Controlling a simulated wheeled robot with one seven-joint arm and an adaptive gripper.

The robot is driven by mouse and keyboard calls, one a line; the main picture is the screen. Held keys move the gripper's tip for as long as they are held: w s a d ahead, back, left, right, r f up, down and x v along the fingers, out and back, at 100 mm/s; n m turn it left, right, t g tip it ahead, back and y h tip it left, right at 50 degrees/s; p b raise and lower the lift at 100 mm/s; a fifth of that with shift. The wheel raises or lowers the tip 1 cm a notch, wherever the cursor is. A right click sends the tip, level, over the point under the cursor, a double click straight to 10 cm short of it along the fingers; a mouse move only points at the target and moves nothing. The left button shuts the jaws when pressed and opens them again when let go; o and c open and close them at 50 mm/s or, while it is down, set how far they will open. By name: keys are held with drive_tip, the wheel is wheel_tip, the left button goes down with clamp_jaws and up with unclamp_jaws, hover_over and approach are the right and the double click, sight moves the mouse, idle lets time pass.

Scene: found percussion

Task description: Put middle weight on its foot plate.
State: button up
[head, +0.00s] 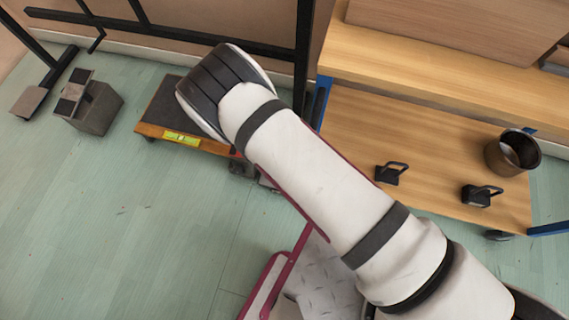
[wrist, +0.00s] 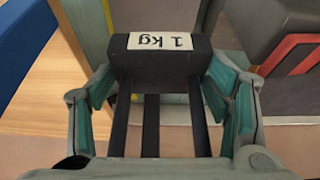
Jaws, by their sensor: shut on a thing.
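A black weight (wrist: 160,74) with a white label reading "1 kg", upside down, fills the middle of the wrist view. Dark bars run from it toward the camera. My gripper (wrist: 160,100) has its teal-padded fingers on both sides of the weight and is shut on it. In the head view my arm hides my gripper and this weight. Two more black weights with loop handles, one (head: 388,174) and another (head: 480,194), stand on the wooden surface at right. A flat beige foot plate (head: 27,102) lies under the black frame at far left. I cannot tell which foot plate is the middle one.
A grey block (head: 92,108) with dark patches on top stands beside the frame (head: 165,32). A low wood-edged platform (head: 152,128) carries a yellow-green level (head: 182,138). A dark metal pot (head: 513,152) stands on the wooden shelf (head: 430,150). The green floor at left is clear.

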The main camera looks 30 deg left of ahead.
drive_tip(key=f, duration=0.1)
drive_tip(key=f+b, duration=0.1)
drive_tip(key=f, duration=0.1)
drive_tip(key=shift+w+d+f+m, duration=0.1)
drive_tip(key=shift+w+d+m, duration=0.2)
drive_tip(key=shift+w, duration=0.1)
drive_tip(key=shift+f+b, duration=2.5)
drive_tip(key=shift+f, duration=2.25)
drive_tip(key=shift+f, duration=0.15)
drive_tip(key=o, duration=2)
drive_tip(key=shift+d, duration=0.1)
drive_tip(key=shift+c, duration=0.2)
drive_tip(key=p+v, duration=0.5)
drive_tip(key=v, duration=0.7)
